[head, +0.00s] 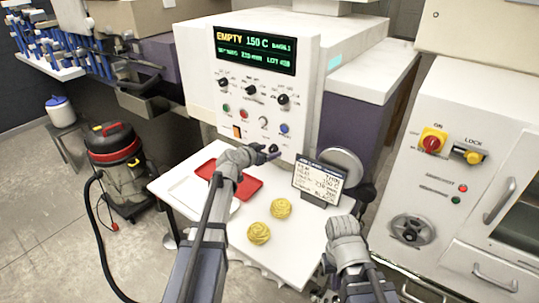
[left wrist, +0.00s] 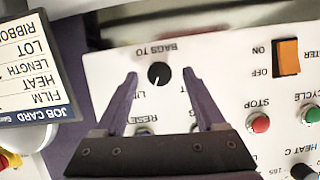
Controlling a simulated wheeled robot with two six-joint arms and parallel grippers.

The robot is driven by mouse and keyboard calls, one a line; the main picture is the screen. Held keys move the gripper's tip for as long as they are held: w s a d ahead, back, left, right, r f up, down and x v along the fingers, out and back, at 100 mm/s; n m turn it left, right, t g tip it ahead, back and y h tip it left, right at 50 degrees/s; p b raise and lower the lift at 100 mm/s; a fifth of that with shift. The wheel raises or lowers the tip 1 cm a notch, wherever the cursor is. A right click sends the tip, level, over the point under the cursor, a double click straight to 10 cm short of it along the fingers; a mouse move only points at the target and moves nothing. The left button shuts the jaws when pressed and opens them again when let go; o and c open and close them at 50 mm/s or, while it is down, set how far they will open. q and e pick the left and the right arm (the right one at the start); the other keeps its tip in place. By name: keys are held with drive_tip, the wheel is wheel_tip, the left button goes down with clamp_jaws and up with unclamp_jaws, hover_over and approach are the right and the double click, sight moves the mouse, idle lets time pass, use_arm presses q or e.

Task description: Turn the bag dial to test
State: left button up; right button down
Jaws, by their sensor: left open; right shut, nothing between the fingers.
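The bag dial is a small black knob (left wrist: 158,74) under the upside-down label "BAGS TO" in the left wrist view. A pale pointer mark shows on it, but its setting is too small to read. In the head view the dial (head: 274,148) is low on the white control panel (head: 305,95). My left gripper (left wrist: 160,76) is open, with a finger on each side of the dial; contact is not clear. In the head view my left gripper (head: 270,154) is at the panel's lower edge. My right gripper (head: 343,226) is shut and empty beside the job card.
Other knobs and buttons, including an orange heater switch (left wrist: 287,57), are close to the dial. The job card (head: 319,180) stands on the white table (head: 300,235) with two yellow nests (head: 258,233) and a red tray (head: 246,184). A cabinet (head: 465,130) stands right.

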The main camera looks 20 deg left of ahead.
use_arm(q)
drive_tip(key=shift+w+d+f, duration=0.15)
drive_tip(key=shift+w+f, duration=0.05)
drive_tip(key=shift+w, duration=0.2)
clamp_jaws()
idle(0.4)
